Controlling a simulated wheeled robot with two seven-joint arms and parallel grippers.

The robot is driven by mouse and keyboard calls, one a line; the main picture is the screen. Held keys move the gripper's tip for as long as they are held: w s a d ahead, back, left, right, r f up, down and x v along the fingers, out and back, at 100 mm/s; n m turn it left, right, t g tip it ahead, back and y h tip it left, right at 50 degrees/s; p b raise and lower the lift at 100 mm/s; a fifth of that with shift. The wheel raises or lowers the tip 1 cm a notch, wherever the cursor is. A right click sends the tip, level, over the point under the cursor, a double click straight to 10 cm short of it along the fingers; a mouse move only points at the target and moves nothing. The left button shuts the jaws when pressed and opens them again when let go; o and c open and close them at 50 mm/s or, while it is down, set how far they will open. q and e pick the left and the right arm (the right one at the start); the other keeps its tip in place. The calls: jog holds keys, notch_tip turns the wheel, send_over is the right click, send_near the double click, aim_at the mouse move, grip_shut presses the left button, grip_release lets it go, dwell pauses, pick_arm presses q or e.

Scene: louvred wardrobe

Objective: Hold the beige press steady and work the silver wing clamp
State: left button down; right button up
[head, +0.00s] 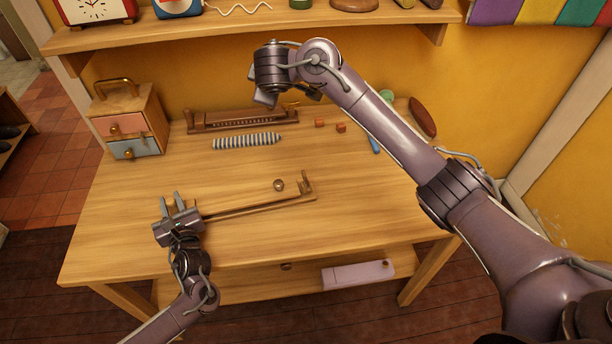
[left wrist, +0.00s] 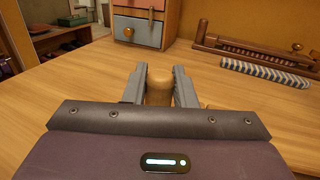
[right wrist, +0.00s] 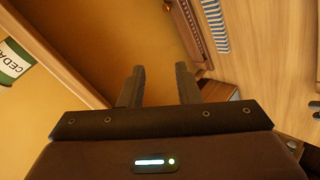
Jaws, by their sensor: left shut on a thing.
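No plainly beige press or silver wing clamp shows. A brown wooden frame (head: 235,122) with a toothed bar lies at the back of the table; a small brass wing-shaped piece (head: 290,104) shows by its right end. My left gripper (head: 169,198) is at the front left, shut on the rounded wooden handle (left wrist: 159,90) of a long thin wooden tool (head: 260,206) with an upright right end. My right gripper (head: 263,100) hangs above the brown frame, partly hidden by its wrist. In the right wrist view its fingers (right wrist: 160,72) are apart and empty.
A blue-and-white striped roll (head: 246,141) lies before the brown frame. A small drawer box (head: 128,120) stands at the back left. A wall shelf (head: 250,30) overhangs the back.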

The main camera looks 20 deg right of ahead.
jog(key=s+f+n+y, duration=0.1)
jog(key=s+f+n, duration=0.2)
jog(key=n, duration=0.7)
jog(key=n+g, duration=0.6)
jog(key=n, duration=0.8)
send_near(306, 178)
jog(key=shift+h, duration=0.3)
jog(key=x, duration=0.8)
jog(key=shift+w+a+f, duration=0.1)
jog(key=shift+a+f, duration=0.2)
jog(key=shift+f, duration=0.05)
grip_shut()
